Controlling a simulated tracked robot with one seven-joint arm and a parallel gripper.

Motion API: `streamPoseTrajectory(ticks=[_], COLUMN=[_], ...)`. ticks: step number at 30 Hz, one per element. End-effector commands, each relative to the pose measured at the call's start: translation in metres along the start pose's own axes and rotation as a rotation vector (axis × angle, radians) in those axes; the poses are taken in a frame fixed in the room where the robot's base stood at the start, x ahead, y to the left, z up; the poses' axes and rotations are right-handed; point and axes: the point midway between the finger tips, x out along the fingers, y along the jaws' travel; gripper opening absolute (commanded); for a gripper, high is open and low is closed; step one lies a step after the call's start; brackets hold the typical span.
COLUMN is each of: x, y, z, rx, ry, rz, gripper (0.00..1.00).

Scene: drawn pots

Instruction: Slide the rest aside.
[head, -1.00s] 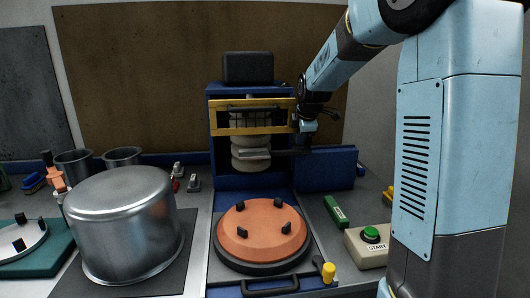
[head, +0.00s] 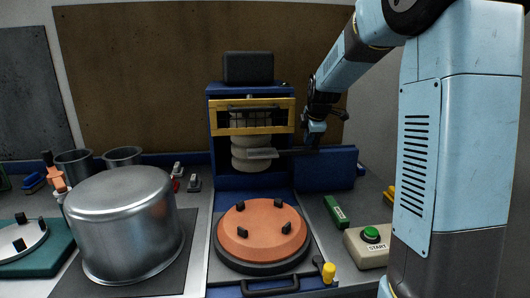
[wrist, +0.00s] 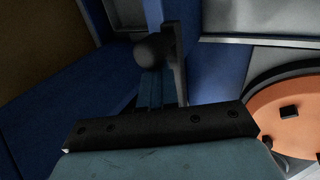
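A flat grey rest (head: 263,153) sits on a dark bar in front of the stacked pale discs (head: 242,158) of the blue press (head: 216,180). The bar runs right to my gripper (head: 314,138), which is at its right end, right of the press frame. In the wrist view, a dark round knob (wrist: 147,50) stands beside a dark upright piece, just beyond the black edge of my wrist. The fingertips are too dark and small to tell whether they are closed on the knob.
An orange disc with black pegs (head: 262,232) lies on a round dark base before the press. A yellow guard (head: 225,130) crosses above the rest. A blue panel (head: 330,170) stands below my gripper. A large metal pot (head: 125,225) is left; a START button box (head: 368,246) is right.

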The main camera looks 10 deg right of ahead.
Motion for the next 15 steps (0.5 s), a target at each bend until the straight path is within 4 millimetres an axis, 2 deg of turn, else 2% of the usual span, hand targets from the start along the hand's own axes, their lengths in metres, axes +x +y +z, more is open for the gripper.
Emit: streamPoseTrajectory(ticks=[15], x=[0.0], y=[0.0], z=[0.022], rx=[0.002], ry=[-0.001], rz=[-0.001], gripper=[0.0])
